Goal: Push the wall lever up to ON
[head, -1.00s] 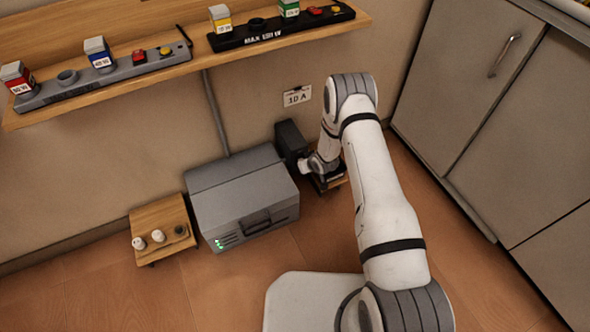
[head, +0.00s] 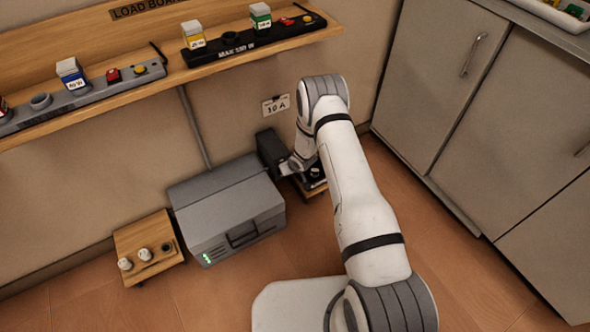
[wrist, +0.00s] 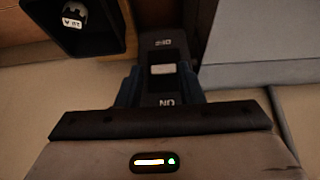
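The wall lever unit is a dark upright box (head: 270,150) on the wall, right of the grey case. In the wrist view its face (wrist: 177,52) shows upside down, with OFF at the top and ON at the bottom. A small pale piece (wrist: 163,69), seemingly the lever's handle, sits between the two labels. My gripper (wrist: 160,75) faces the unit, with its dark blue fingers apart on either side of the pale piece. I cannot tell whether they touch it. In the head view my gripper (head: 290,166) is beside the box, its fingers hidden.
A grey case (head: 230,210) with a green light stands left of the unit. A black holder (wrist: 112,45) with a labelled piece is close to my gripper. A small wooden stand (head: 150,238) is farther left. A shelf (head: 200,70) hangs above; cabinets (head: 435,70) stand right.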

